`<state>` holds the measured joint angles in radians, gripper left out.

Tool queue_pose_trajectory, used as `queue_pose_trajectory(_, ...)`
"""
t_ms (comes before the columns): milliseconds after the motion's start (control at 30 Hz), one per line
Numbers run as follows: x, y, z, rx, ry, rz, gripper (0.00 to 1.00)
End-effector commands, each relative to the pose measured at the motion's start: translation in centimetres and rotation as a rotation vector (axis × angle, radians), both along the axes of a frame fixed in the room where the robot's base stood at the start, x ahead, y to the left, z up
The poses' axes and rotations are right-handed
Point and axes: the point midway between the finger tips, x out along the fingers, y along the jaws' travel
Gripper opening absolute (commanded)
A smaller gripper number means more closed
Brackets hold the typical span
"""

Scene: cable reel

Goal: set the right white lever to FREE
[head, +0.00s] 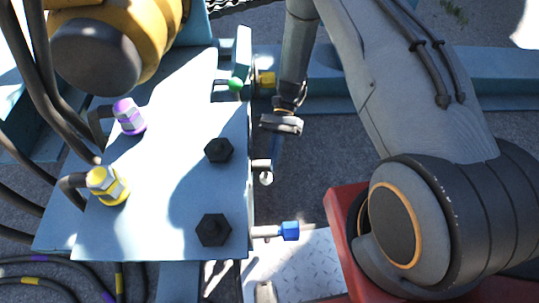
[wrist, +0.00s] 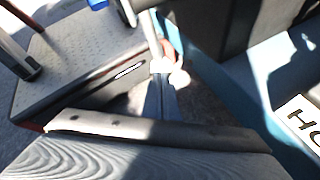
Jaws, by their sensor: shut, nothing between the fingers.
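A small white-tipped lever (head: 266,178) sticks out from the right side of the blue block in the head view. In the wrist view a white lever knob (wrist: 179,78) shows near the middle, beside another small white part; I cannot tell its setting. My gripper (head: 275,154) hangs down just above the white tip in the head view, shut and empty; I cannot tell whether it touches. In the wrist view its grey finger (wrist: 150,155) fills the bottom and hides what lies below. A white label (wrist: 302,122) reading "HO", cut off, is at the right. No FREE mark is readable.
The blue block (head: 170,225) carries black bolts and purple and yellow cable fittings. A blue-capped rod (head: 290,231), a yellow knob (head: 266,80) and a green knob (head: 236,84) stick out near the lever. A metal tread plate (head: 300,265) lies below. Black cables run at left.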

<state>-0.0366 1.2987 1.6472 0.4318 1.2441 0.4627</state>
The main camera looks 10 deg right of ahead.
Motion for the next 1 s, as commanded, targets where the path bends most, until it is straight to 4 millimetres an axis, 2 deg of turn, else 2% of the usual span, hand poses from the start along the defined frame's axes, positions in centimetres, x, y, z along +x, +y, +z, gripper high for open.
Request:
queue_pose_trajectory(33, -0.3, 0.1, -0.9, 0.005, 0.046, 0.001, 0.0)
queue_pose_trajectory(100, -1.0, 0.2, -1.3, 0.013, 0.113, 0.002, 0.0)
queue_pose_trajectory(467, -4.7, 0.6, -2.2, 0.051, 0.449, 0.003, 0.0)
queue_pose_trajectory(800, -7.5, 0.9, -1.8, 0.052, 0.446, 0.001, 0.0)
queue_pose_trajectory(1000, -8.4, 1.1, -1.7, 0.052, 0.445, 0.001, 0.0)
